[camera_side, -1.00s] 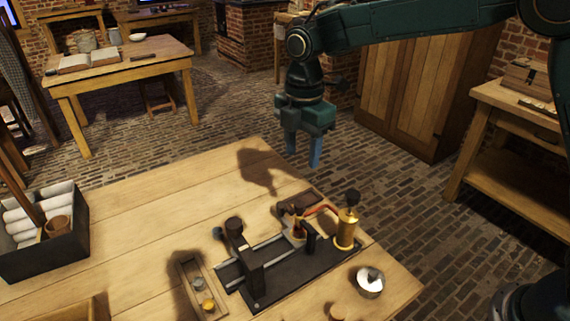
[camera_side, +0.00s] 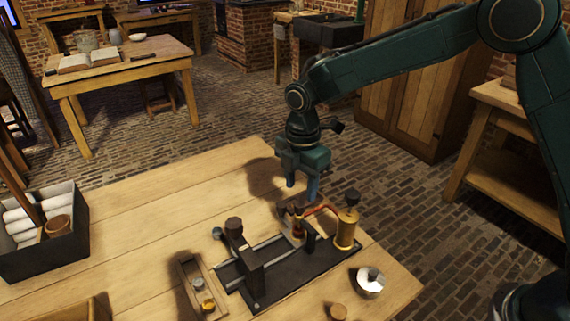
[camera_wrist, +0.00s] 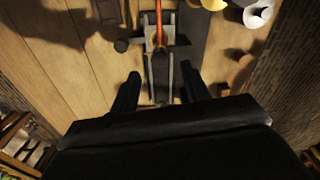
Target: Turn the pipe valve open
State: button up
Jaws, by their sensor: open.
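A red-orange pipe (camera_side: 322,207) runs from a brass cylinder (camera_side: 346,234) with a dark knob (camera_side: 351,196) to a small copper-coloured fitting (camera_side: 297,222) on a dark base plate (camera_side: 290,277). I cannot tell for sure which part is the valve handle. My gripper (camera_side: 301,188) points down, open and empty, above the far end of this apparatus, near the copper fitting. In the wrist view my gripper (camera_wrist: 158,84) has its dark fingers apart, with a grey rail-like part (camera_wrist: 161,72) between them in the picture. The pipe (camera_wrist: 158,22) shows beyond it.
A black bracket (camera_side: 245,262) stands on the plate's left part. A small tray (camera_side: 202,287) lies to its left, and a white cup (camera_side: 370,282) stands to the right. A black box with white rolls (camera_side: 45,235) is at far left. The table (camera_side: 130,215) is clear between.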

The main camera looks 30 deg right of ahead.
aim_at(300, 204)
jog(key=shift+f, duration=2.45)
jog(key=c, duration=1)
